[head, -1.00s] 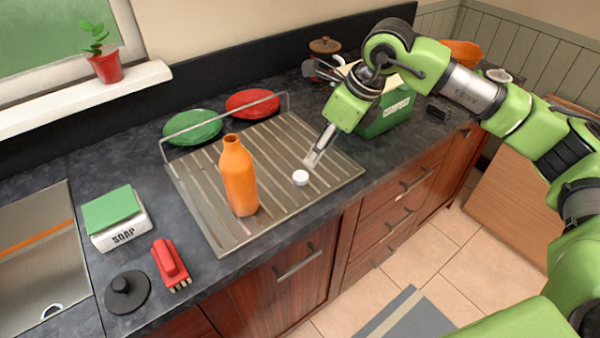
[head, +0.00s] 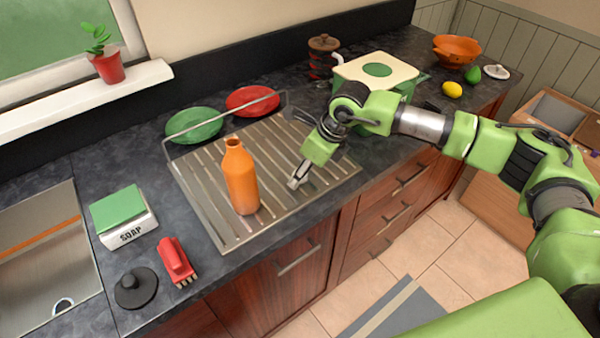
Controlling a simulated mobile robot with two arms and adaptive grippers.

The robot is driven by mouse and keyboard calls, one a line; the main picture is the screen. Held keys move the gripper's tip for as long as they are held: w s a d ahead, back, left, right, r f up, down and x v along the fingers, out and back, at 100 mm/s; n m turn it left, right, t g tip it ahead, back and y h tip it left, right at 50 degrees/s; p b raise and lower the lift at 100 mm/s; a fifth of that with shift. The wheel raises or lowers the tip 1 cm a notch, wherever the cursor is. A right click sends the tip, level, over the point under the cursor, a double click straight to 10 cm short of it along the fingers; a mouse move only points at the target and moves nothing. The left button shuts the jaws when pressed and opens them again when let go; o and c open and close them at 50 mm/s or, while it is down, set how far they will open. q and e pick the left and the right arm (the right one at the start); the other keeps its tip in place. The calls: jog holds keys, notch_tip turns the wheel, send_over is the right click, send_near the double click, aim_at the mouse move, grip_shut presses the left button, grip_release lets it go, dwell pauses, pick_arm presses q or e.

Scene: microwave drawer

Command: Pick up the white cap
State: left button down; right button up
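My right gripper (head: 294,184) points down at the right part of the ribbed metal drying rack (head: 213,210). Its fingertips are low, close to the rack surface, where the white cap lay. The cap cannot be made out clearly now; the fingers cover its place. I cannot tell whether the fingers are open or shut on it. An orange bottle (head: 241,178) with an open neck stands upright on the rack, left of the gripper and apart from it. My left gripper is not in view.
A green plate (head: 194,125) and a red plate (head: 252,101) stand at the rack's back. A green-and-cream box (head: 375,71) is behind my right arm. A soap box (head: 123,217), red brush (head: 176,261) and black lid (head: 136,288) lie at left, beside the sink (head: 35,245).

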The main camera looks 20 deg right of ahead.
jog(key=shift+c, duration=0.3)
jog(key=c, duration=0.7)
jog(key=shift+r, duration=0.1)
jog(key=shift+r, duration=0.4)
notch_tip(320, 180, up, 2)
jog(key=shift+r+b, duration=0.1)
jog(key=shift+b, duration=0.4)
jog(key=shift+s+d+r+b, duration=0.1)
jog(key=shift+s+r+b, duration=0.8)
jog(key=shift+s+r, duration=1.1)
jog(key=shift+s+d+r+b, duration=0.1)
jog(key=shift+s+r+b, duration=1)
jog(key=shift+s, duration=1.6)
jog(key=shift+s+d+r+b, duration=0.1)
jog(key=shift+s+r+b, duration=0.55)
jog(key=shift+s+r, duration=1.45)
